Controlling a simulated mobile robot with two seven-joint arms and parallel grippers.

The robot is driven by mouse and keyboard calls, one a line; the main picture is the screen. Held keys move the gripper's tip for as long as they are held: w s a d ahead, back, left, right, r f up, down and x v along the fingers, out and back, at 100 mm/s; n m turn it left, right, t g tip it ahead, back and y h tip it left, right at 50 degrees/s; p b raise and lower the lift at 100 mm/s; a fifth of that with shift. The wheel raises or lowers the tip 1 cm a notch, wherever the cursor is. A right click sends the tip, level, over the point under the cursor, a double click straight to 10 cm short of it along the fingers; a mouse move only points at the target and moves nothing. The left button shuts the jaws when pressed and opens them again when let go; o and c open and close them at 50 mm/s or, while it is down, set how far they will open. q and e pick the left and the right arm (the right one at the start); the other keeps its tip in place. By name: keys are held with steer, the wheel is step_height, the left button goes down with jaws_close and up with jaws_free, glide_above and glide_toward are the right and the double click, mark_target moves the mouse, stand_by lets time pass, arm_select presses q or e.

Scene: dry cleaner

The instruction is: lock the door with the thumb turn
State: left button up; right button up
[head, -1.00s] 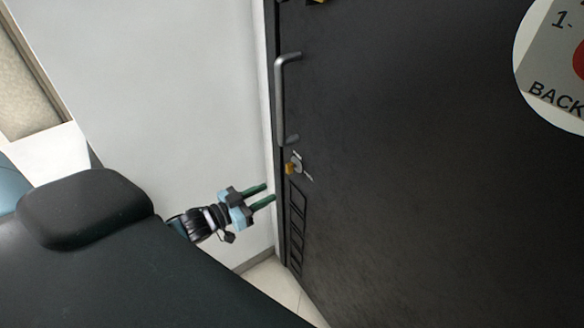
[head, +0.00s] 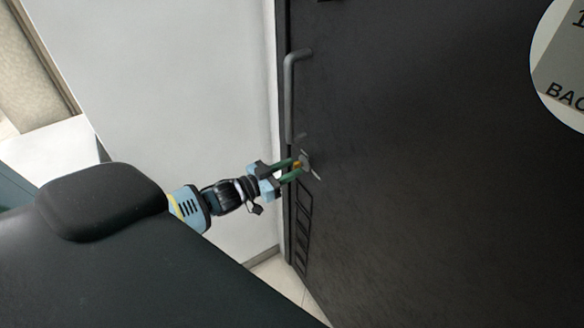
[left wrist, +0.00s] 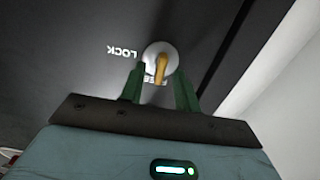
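The dark door (head: 430,180) fills the right of the head view. Its brass thumb turn (head: 298,164) sits on a light round plate below the bar handle. In the left wrist view the thumb turn (left wrist: 161,68) is on its silver disc (left wrist: 159,52), beside the word LOCK, which appears upside down. My left gripper (head: 297,170) is at the thumb turn, its two green fingers open on either side of the knob. In the left wrist view the fingers (left wrist: 160,85) stand apart with gaps to the knob. My right gripper is not in view.
A grey bar handle (head: 290,98) stands on the door just above the thumb turn. The white wall (head: 170,90) lies left of the door. A round sign (head: 562,60) is at the upper right.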

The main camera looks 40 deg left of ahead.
arm_select(q)
steer(key=shift+w+d, duration=0.2)
steer(key=shift+w, duration=0.3)
jaws_close()
